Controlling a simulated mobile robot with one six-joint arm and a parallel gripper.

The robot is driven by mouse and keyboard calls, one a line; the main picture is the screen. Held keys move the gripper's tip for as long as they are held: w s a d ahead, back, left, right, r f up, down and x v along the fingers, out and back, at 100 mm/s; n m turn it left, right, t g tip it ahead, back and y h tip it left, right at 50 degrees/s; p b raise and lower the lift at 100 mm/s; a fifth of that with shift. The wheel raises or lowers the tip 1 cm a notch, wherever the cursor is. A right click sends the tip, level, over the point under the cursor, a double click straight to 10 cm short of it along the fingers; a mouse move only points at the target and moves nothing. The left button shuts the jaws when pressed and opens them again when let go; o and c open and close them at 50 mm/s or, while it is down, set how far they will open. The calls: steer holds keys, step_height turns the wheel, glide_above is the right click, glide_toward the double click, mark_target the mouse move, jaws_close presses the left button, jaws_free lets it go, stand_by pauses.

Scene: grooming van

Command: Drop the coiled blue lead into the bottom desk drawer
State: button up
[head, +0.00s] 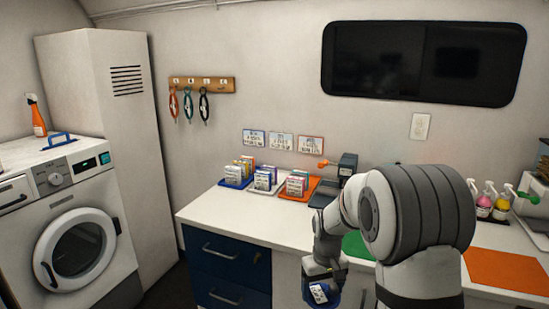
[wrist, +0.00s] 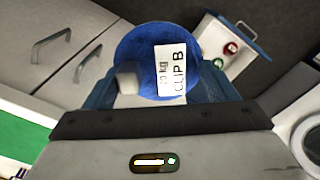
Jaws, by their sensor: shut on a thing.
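The blue lead (wrist: 135,50) is a round blue bundle in the wrist view, held between my fingertips, with a white tag reading "CLIP B". In the head view my gripper (head: 322,280) is shut on it, in front of the desk's front edge and below the worktop. The lead (head: 334,291) shows there partly behind the gripper. The dark blue desk drawers are at the left end of the desk, left of my gripper. The upper drawer (head: 226,257) looks closed.
The white desk top (head: 225,208) carries several coloured trays of packets, a green mat (head: 357,246) and an orange mat (head: 506,270). A washing machine (head: 75,245) stands left. Leads hang on a wall rack (head: 202,84).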

mark_target(330, 296)
steer(key=shift+s+d+f+m, duration=0.25)
steer(key=shift+d+f+m, duration=0.25)
steer(key=shift+f+m, duration=0.2)
steer(key=shift+s+d+f+m, duration=0.25)
steer(key=shift+d+f+m, duration=0.25)
steer(key=shift+m, duration=0.2)
steer(key=shift+f, duration=0.1)
